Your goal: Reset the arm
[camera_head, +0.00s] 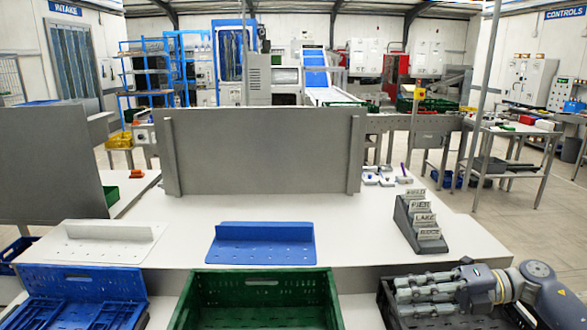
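My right gripper (402,296) is at the lower right, its arm coming in from the right edge. Its grey fingers point left, lie spread apart from one another and have nothing between them. It hangs over a black crate (388,314), and whether it touches the crate I cannot tell. My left arm and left gripper are not in view.
A green crate (262,274) and a blue crate (82,275) stand along the front. The white table (350,225) behind carries a blue bracket (262,245), a white bracket (108,243), a labelled card rack (420,222) and an upright grey panel (262,150).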

